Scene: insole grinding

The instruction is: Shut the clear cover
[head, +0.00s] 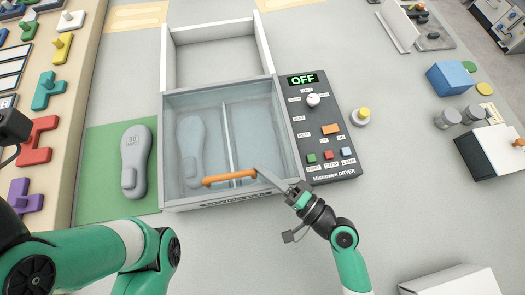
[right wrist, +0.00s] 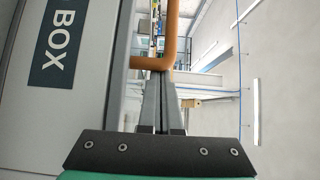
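The clear cover (head: 255,112) with an orange handle (head: 228,179) lies over the front part of the grey box (head: 168,180). I cannot tell whether it sits fully flush. A grey insole (head: 190,145) and a thin upright divider show through it. My right gripper (head: 256,170) is at the right end of the handle. In the right wrist view, its two fingers (right wrist: 161,80) are close together with their tips against the handle's bend (right wrist: 152,63). No handle shows clearly between them. My left arm is at the lower left, with its fingertips out of view.
The dryer control panel (head: 322,125), its display reading OFF, stands right of the box. A white open frame (head: 168,50) is behind the cover. Another insole (head: 136,160) lies on a green mat (head: 103,150) at left. Coloured parts line the far left. The table front is mostly clear.

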